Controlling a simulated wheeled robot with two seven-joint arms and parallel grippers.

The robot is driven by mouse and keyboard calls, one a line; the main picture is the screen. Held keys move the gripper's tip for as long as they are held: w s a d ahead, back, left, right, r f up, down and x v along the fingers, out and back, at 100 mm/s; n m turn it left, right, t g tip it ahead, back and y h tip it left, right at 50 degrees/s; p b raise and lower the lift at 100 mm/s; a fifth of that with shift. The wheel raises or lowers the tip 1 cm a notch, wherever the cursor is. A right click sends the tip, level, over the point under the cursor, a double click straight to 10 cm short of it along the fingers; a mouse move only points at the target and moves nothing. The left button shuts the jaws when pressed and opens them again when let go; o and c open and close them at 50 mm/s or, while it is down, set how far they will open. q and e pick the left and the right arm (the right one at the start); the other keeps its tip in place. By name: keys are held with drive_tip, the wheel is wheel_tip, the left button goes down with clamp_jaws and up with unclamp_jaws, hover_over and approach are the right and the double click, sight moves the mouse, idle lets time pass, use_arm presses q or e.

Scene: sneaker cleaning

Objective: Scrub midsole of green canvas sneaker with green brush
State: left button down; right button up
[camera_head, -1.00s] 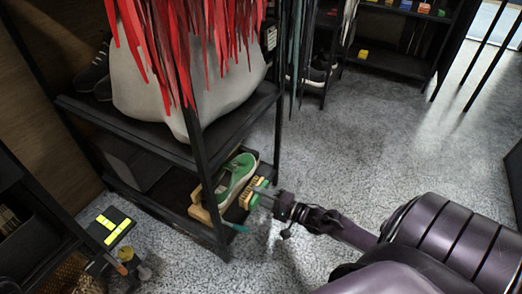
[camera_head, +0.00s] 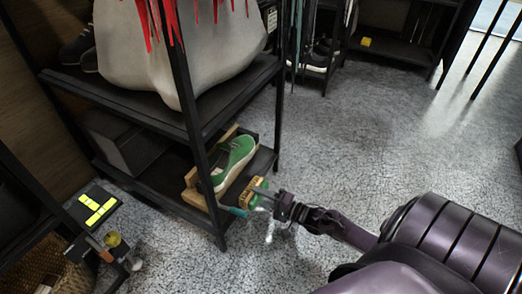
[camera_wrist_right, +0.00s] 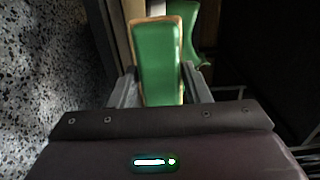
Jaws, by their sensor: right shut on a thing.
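The green canvas sneaker (camera_head: 236,158) with a pale midsole (camera_head: 236,176) sits on the lower shelf, with light wooden pieces (camera_head: 196,190) around it. My right gripper (camera_head: 276,200) is shut on the green brush (camera_head: 255,190), beside the sneaker's right side at the shelf edge. In the right wrist view the brush (camera_wrist_right: 158,60) has a green top and a tan rim and stands between the two fingers. Part of the green sneaker (camera_wrist_right: 190,42) shows just behind it. I cannot tell whether the bristles touch the midsole.
A black shelf post (camera_head: 200,150) stands left of the sneaker. The upper shelf (camera_head: 130,103) bears a large whitish bag (camera_head: 140,50) above the sneaker. A teal-handled tool (camera_head: 233,211) lies near the post. Open speckled floor (camera_head: 370,130) lies to the right.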

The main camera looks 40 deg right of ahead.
drive_tip(key=shift+w+a+b, duration=0.2)
drive_tip(key=shift+w+b, duration=0.1)
drive_tip(key=shift+w, duration=0.2)
drive_tip(key=shift+b+x, duration=1.5)
drive_tip(key=shift+x, duration=1)
drive_tip(key=shift+x, duration=0.8)
